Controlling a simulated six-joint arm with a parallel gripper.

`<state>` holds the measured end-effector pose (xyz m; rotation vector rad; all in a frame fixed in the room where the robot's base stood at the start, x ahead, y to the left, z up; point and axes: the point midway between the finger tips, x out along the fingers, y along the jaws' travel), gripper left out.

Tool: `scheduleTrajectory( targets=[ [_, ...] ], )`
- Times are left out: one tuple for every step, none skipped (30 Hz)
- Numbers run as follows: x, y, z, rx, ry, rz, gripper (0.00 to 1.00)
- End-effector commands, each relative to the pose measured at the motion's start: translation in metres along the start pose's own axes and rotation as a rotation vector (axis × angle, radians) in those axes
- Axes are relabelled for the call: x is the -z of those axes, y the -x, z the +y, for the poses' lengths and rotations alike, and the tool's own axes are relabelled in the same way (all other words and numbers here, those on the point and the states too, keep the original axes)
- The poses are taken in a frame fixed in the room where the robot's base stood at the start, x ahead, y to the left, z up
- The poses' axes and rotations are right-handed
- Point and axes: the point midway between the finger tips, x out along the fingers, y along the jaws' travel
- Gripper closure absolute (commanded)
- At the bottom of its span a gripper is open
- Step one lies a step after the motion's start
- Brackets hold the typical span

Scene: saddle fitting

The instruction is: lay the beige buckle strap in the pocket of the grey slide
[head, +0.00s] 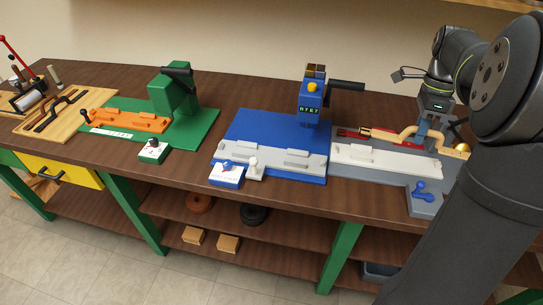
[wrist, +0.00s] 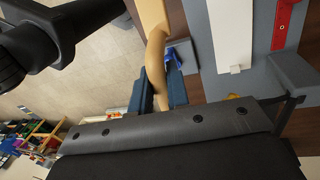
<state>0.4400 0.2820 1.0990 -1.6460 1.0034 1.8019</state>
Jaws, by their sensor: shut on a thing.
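The beige buckle strap (head: 408,136) is bent in a curve and held above the grey station at the right. Its left end lies near a dark piece in the head view. It also shows in the wrist view (wrist: 155,58), running up from between the fingers. My gripper (head: 436,122) is shut on it; the two dark teal fingers (wrist: 160,92) are on either side of it. The grey slide (head: 262,149) lies along the front of the blue base, to the left of my gripper. I cannot make out its pocket clearly. My arm hides the far right.
A whitish slide (head: 385,160) sits on the grey base, with a red part (head: 350,132) behind it. A blue press (head: 312,98) with a dark handle stands behind the grey slide. A blue lever (head: 421,189) is at the front right. An orange slide (head: 130,118) is farther left.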

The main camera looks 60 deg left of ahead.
Motion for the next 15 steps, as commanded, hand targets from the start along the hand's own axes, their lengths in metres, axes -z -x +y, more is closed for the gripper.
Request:
scheduleTrajectory(
  targets=[
    [0.002,0.012,-0.012,0.004,-0.015,-0.003,1.0],
    [0.003,0.02,-0.017,0.005,-0.023,-0.004,1.0],
    [0.004,0.03,-0.024,0.006,-0.034,-0.007,1.0],
    [0.004,0.037,-0.029,0.005,-0.043,-0.008,1.0],
    [0.005,0.044,-0.034,0.006,-0.051,-0.01,1.0],
    [0.006,0.053,-0.039,0.006,-0.061,-0.012,1.0],
    [0.007,0.059,-0.043,0.007,-0.068,-0.014,1.0],
    [0.007,0.065,-0.046,0.007,-0.075,-0.015,1.0],
    [0.008,0.071,-0.05,0.007,-0.084,-0.017,1.0],
    [0.008,0.076,-0.052,0.007,-0.089,-0.018,1.0],
    [0.009,0.08,-0.055,0.008,-0.094,-0.019,1.0],
    [0.009,0.086,-0.057,0.007,-0.1,-0.021,1.0],
    [0.01,0.089,-0.059,0.008,-0.104,-0.022,1.0],
    [0.01,0.093,-0.061,0.009,-0.108,-0.023,1.0],
    [0.011,0.097,-0.063,0.007,-0.114,-0.024,1.0]
  ],
)
